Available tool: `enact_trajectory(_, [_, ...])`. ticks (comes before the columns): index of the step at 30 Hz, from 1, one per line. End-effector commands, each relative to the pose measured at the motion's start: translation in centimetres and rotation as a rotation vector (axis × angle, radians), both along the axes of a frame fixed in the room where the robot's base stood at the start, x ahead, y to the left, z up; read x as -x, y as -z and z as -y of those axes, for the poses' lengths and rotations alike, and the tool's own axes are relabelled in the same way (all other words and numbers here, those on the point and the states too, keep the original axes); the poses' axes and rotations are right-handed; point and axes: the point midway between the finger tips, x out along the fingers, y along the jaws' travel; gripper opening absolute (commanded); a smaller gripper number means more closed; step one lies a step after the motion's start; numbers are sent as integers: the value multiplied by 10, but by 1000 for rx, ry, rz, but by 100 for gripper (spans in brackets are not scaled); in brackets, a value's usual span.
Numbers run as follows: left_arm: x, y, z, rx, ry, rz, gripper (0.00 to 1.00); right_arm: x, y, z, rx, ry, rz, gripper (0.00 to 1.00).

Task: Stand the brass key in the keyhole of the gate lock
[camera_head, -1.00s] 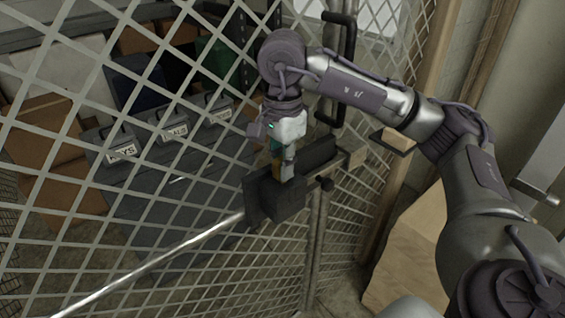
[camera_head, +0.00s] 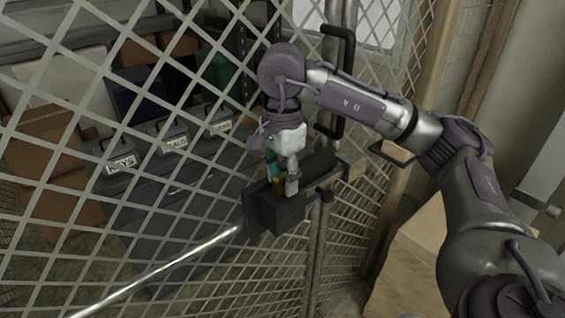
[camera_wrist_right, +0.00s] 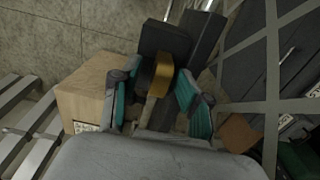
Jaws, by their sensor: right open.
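The brass key (camera_head: 278,186) stands upright at the top of the dark gate lock (camera_head: 283,216); I cannot see how deep it sits. My right gripper (camera_head: 282,178) points down over the lock, its fingers apart on either side of the key. In the right wrist view the key (camera_wrist_right: 161,76) shows as a gold block between the open teal-padded fingers of the right gripper (camera_wrist_right: 157,101), with gaps beside it. The dark lock (camera_wrist_right: 165,42) lies beyond it. The keyhole is hidden. My left gripper is not in view.
The wire mesh gate (camera_head: 150,215) stands around the lock, with a black handle (camera_head: 343,80) above it. Behind the mesh are dark cases, one labelled KEYS (camera_head: 122,165), and cardboard boxes. A cardboard box (camera_head: 410,255) stands at the lower right.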

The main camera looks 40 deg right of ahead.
Motion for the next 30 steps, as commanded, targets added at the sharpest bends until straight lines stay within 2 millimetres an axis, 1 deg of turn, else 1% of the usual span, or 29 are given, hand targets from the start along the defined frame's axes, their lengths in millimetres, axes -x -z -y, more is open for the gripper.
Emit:
enact_trajectory(5, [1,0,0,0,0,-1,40,0,-26,0,-2,0,5,45])
enact_trajectory(9, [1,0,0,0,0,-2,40,0,-53,0,0,2,8,45])
enact_trajectory(12, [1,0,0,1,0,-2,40,0,-70,0,0,2,8,45])
enact_trajectory(18, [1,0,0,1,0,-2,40,0,-99,0,0,0,6,45])
enact_trajectory(24, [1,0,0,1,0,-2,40,1,-115,0,0,0,3,45])
enact_trajectory(30, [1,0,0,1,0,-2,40,1,-118,0,-1,0,1,45])
